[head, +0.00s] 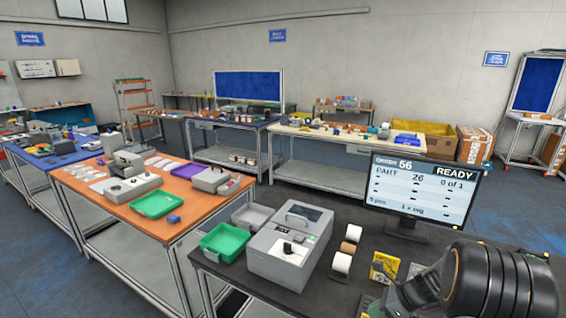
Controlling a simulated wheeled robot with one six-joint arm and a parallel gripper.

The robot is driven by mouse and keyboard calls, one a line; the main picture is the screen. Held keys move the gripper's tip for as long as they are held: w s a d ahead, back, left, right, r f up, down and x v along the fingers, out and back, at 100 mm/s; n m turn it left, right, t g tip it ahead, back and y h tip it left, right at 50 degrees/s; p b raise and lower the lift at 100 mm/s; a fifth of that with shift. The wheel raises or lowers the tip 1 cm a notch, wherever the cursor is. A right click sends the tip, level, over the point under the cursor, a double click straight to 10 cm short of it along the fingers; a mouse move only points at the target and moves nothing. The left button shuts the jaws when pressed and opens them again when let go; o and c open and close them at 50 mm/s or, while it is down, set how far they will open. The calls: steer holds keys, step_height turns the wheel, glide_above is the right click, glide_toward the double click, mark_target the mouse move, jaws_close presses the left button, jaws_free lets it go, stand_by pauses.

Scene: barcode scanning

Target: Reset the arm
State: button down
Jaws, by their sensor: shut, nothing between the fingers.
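My arm fills the lower right corner of the head view, with a large black ribbed joint. My gripper (396,302) is at the arm's left end, low over the black bench (345,268), near the bottom edge of the picture. It is shut, with nothing seen in it; its fingertips are small and partly hidden. A monitor (420,190) behind the arm reads "READY", "PART 26" and "0 of 1".
A grey machine (290,247), a green tray (224,241), a grey bin (253,215) and white rolls (341,264) stand left of my gripper. Yellow packets (384,267) lie close by it. An orange-topped table (190,208) stands further left.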

steer(key=s+a+r+n+t+h, duration=0.1)
steer(key=s+a+r+n+h, duration=0.2)
steer(key=n, duration=0.9)
steer(key=s+a+r+n+t+h, duration=0.1)
steer(key=s+a+r+n+h, duration=0.3)
steer(key=s+a+r+n, duration=0.3)
steer(key=s+r+n, duration=0.3)
steer(key=r+n, duration=0.3)
steer(key=r, duration=0.1)
steer(key=shift+s+h, duration=0.3)
steer(key=shift+s, duration=0.05)
